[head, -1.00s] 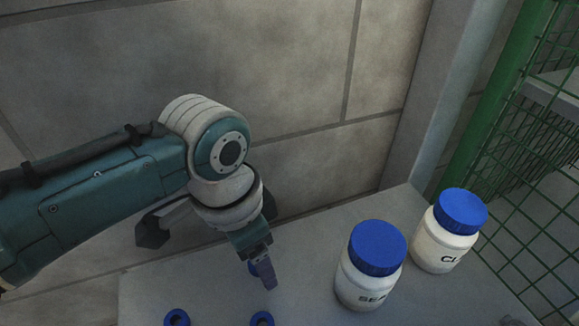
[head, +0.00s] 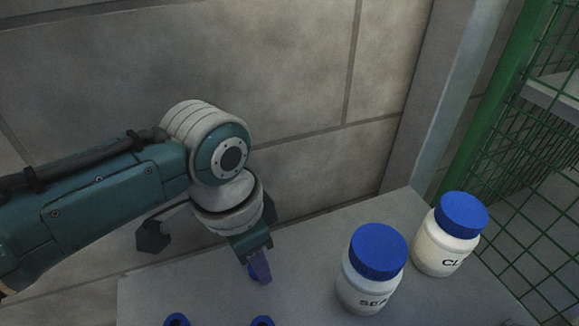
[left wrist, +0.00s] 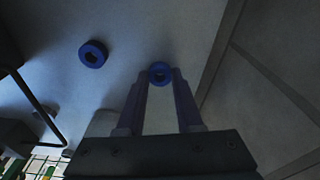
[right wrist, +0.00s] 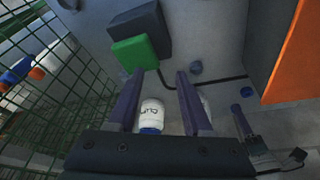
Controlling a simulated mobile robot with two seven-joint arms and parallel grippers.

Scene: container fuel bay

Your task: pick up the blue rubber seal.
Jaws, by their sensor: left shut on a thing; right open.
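My left gripper (head: 260,270) points down over the grey table top. It is shut on a blue rubber seal (head: 252,272), a small ring that shows partly behind the fingers. In the left wrist view this seal (left wrist: 160,73) sits between the fingertips (left wrist: 160,78). I cannot tell whether it still touches the table. Two more blue seals, one on the left (head: 176,320) and one on the right (head: 262,322), lie at the bottom edge of the head view. One other seal (left wrist: 93,54) shows in the left wrist view. My right gripper (right wrist: 156,82) is open and empty.
Two white jars with blue lids, a nearer one (head: 369,285) and a farther one (head: 444,250), stand right of my left gripper. A block wall (head: 290,70) rises behind the table (head: 215,300). Green mesh (head: 545,190) is at the right.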

